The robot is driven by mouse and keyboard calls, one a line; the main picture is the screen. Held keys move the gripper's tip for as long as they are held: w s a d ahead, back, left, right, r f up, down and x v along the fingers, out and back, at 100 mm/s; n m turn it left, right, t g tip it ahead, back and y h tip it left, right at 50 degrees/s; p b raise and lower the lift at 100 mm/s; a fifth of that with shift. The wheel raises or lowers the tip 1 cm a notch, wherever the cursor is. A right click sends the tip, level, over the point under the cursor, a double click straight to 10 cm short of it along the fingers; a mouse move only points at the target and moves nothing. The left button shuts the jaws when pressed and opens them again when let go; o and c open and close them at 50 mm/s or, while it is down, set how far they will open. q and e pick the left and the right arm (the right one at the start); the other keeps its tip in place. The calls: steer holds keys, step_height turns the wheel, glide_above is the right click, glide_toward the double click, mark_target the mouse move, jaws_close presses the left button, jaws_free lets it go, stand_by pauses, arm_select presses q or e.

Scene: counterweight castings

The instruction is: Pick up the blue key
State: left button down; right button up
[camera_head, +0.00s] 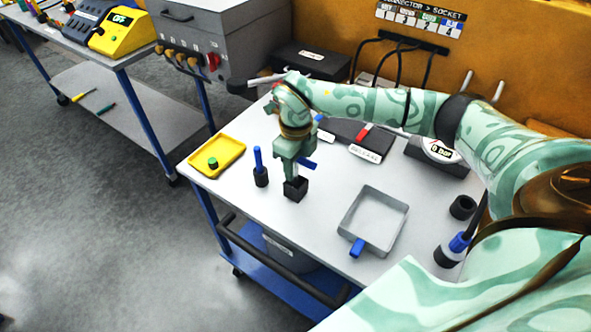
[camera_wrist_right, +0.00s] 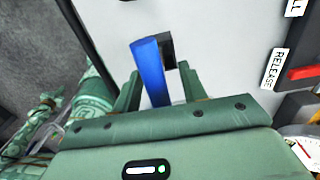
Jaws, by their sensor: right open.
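My right gripper (camera_head: 294,180) points down over the table in the head view. In the right wrist view its open fingers stand on both sides of a blue bar (camera_wrist_right: 150,68), which looks like the blue key. Contact cannot be told. The bar's end also shows beside the gripper in the head view (camera_head: 308,163). A black block (camera_head: 296,191) is just below the fingers; a black part (camera_wrist_right: 168,50) shows behind the bar in the wrist view. Another blue upright handle (camera_head: 258,158) stands in a black base to the left. My left gripper is not in view.
A yellow tray (camera_head: 232,151) with a green piece is at the table's left corner. A grey tray (camera_head: 375,218) with a blue tab is to the right. A blue-and-black plug (camera_head: 459,243), a black ring (camera_head: 463,206) and a gauge (camera_head: 440,151) are further right. Dark boxes stand behind.

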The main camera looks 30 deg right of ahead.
steer(key=shift+f, duration=0.35)
jaws_close()
steer(key=shift+r, duration=0.15)
